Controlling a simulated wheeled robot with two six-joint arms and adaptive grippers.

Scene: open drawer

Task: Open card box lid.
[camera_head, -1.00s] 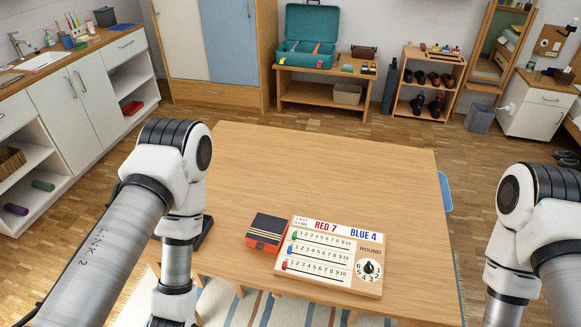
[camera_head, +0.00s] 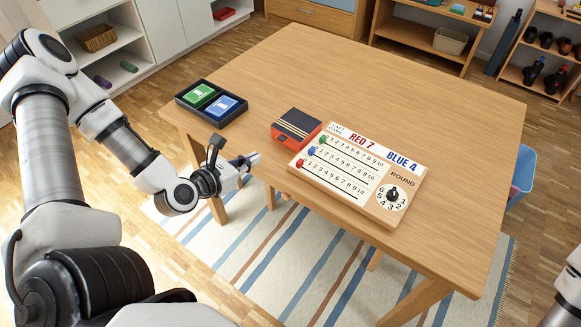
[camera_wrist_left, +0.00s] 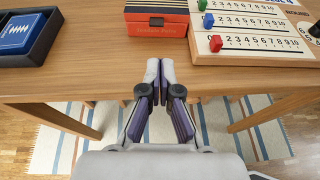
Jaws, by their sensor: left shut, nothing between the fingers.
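The card box (camera_head: 296,128) is red with a dark striped top and sits on the wooden table near its front edge. Its lid looks closed. In the left wrist view the red box (camera_wrist_left: 157,27) shows its front face with a dark clasp, straight ahead of the fingers. My left gripper (camera_head: 252,160) is shut and empty, just off the table's front edge, to the left of and nearer than the box, apart from it. In the left wrist view the fingertips (camera_wrist_left: 160,68) point at the box front. My right gripper is not in view.
A score board (camera_head: 353,172) with pegs and a dial lies directly right of the box. A black tray (camera_head: 186,99) with green and blue card decks lies at the table's left. The table (camera_head: 350,75) is clear behind these.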

